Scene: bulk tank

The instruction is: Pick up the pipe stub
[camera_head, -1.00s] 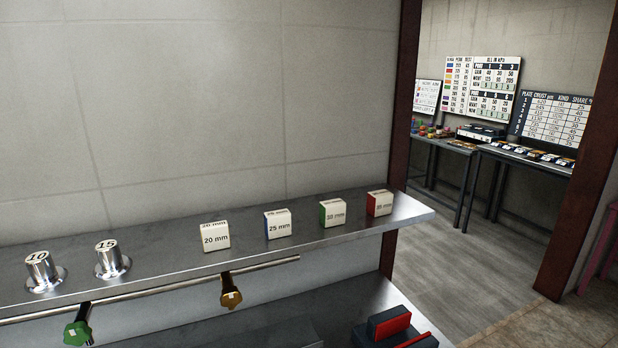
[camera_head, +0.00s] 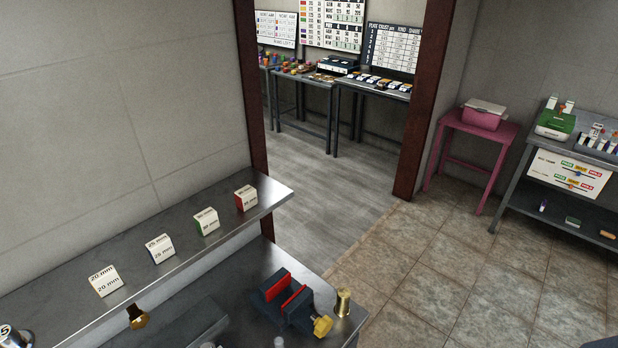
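No label marks a pipe stub. A short brass cylinder (camera_head: 343,302) stands upright near the right edge of the lower steel bench (camera_head: 258,265); it may be the pipe stub, but I cannot be sure. It is just right of a dark vise with red jaw faces (camera_head: 285,297) and a yellow knob (camera_head: 322,326). A shiny metal piece (camera_head: 14,338) marked with a 5 is cut off at the lower left. Neither of my grippers is in view.
A steel shelf (camera_head: 215,247) above the bench carries several white blocks marked in millimetres, such as the 20 mm block (camera_head: 105,281). A doorway leads to tables with charts. A pink table (camera_head: 478,133) and a grey rack (camera_head: 560,165) stand right. The tiled floor (camera_head: 430,270) is clear.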

